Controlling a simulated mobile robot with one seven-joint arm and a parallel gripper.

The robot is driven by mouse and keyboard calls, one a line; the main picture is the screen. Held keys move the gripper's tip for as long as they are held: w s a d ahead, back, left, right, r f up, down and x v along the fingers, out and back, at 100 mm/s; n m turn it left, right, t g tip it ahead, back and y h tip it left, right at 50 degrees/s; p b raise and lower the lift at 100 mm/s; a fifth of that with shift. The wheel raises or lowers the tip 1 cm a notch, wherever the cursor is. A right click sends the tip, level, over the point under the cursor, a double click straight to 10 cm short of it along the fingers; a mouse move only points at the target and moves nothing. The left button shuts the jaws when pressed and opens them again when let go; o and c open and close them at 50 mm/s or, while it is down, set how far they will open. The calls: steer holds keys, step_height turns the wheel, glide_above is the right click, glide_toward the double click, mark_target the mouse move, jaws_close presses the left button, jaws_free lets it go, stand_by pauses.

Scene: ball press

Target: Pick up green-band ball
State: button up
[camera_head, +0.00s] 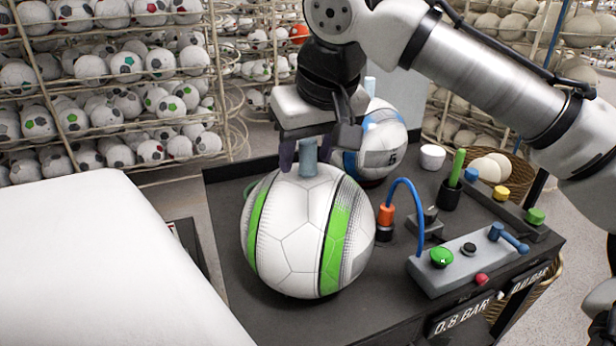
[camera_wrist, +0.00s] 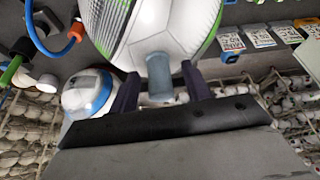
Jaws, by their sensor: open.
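The green-band ball (camera_head: 300,240) is white with two bright green bands and sits at the front of the dark bench. A blue-grey peg (camera_head: 308,157) stands up from its top. My gripper (camera_head: 309,158) is just above the ball, with one dark finger on each side of the peg. In the wrist view the fingers of my gripper (camera_wrist: 160,90) are apart, with the peg (camera_wrist: 159,78) between them and visible gaps on both sides. The green-band ball (camera_wrist: 150,25) fills the top there. Whether the fingertips touch the ball is unclear.
A blue-band ball (camera_head: 378,145) with its own peg stands close behind. A blue hose (camera_head: 402,183) with an orange fitting (camera_head: 386,215) and a grey control box (camera_head: 468,260) are to the right on the bench (camera_head: 270,315). A white surface (camera_head: 90,260) lies left.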

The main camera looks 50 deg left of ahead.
jaws_close()
steer(key=shift+r, duration=0.1)
stand_by(0.5)
